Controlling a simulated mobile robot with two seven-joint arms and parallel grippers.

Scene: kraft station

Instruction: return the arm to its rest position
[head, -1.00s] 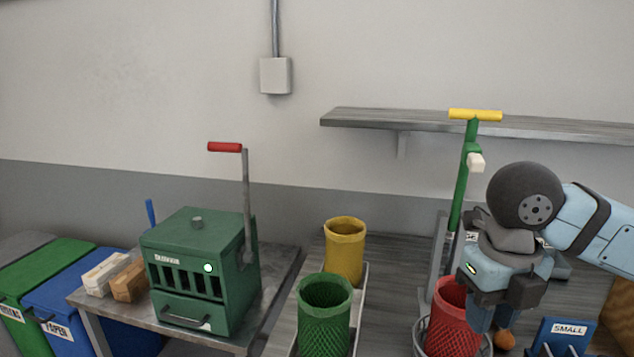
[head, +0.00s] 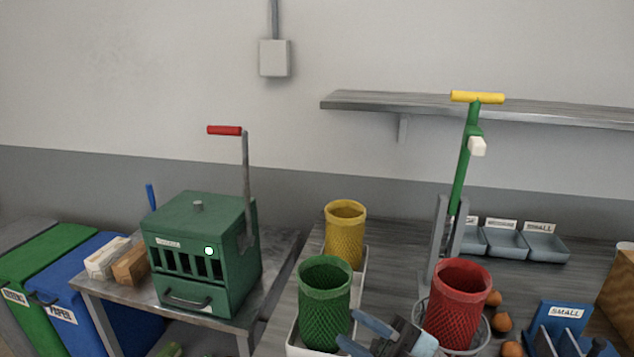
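My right gripper (head: 350,330) shows at the bottom edge, in front of the green mesh basket and the red one. Its two blue fingers point left with a gap between them, and I see nothing in the gap. The rest of my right arm is out of the picture. My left gripper is not in view.
Green (head: 325,295), yellow (head: 345,235) and red (head: 459,300) mesh baskets stand on the grey bench. A green lever press (head: 462,170) stands behind the red basket. Grey trays (head: 505,243) sit behind, a blue "SMALL" holder (head: 562,320) at right, and a green box machine (head: 200,250) at left.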

